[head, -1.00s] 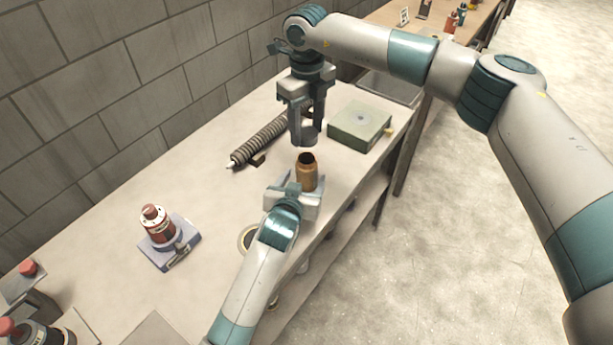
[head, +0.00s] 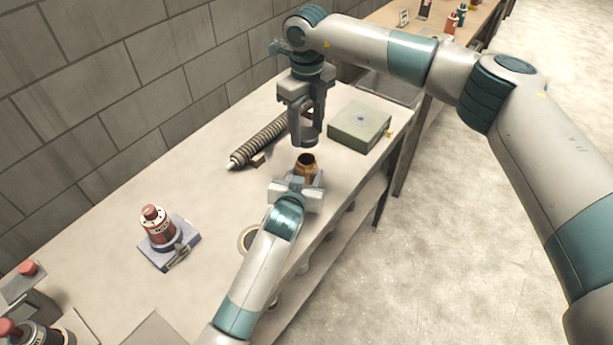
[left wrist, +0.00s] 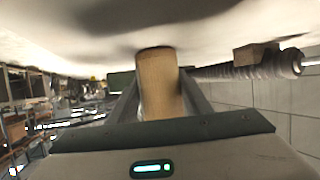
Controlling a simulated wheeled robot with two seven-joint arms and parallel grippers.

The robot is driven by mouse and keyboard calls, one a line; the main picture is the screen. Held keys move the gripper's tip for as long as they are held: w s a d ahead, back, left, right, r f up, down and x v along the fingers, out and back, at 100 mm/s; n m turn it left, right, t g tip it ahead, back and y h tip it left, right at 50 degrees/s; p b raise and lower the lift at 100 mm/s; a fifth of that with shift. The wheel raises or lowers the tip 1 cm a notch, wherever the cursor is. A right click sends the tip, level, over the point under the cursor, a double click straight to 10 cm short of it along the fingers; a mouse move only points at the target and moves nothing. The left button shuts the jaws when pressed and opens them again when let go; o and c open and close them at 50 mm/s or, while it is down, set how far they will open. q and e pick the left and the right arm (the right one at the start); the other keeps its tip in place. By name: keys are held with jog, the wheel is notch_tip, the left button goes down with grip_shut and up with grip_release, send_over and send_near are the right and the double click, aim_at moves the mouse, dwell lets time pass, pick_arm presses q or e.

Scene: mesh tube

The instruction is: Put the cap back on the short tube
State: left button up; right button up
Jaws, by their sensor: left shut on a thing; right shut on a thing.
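The short tube (head: 306,162) is brown, and its dark open mouth faces up in the head view. My left gripper (head: 299,181) is shut on the tube from the near side and hides its lower part. The tube also shows in the left wrist view (left wrist: 158,85), between the two fingers. My right gripper (head: 306,124) points down above the tube. It is shut on the dark grey cap (head: 306,141), which is partly hidden by the fingers. The cap appears just over the tube's mouth, with a small gap in the picture.
A ribbed hose-like tube (head: 262,140) lies behind, to the left. A green-grey box (head: 360,125) stands to the right. A red bottle (head: 156,226) stands on a blue-grey base (head: 184,247) at the left. A round ring (head: 246,238) lies near the table's front edge.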

send_near(306, 173)
jog(key=shift+w+f, duration=1.1)
jog(key=shift+w, duration=0.2)
jog(key=shift+f, duration=0.85)
jog(key=shift+f, duration=0.6)
jog(key=m, duration=2.1)
jog(key=shift+w+a, duration=0.1)
jog(key=o, duration=1)
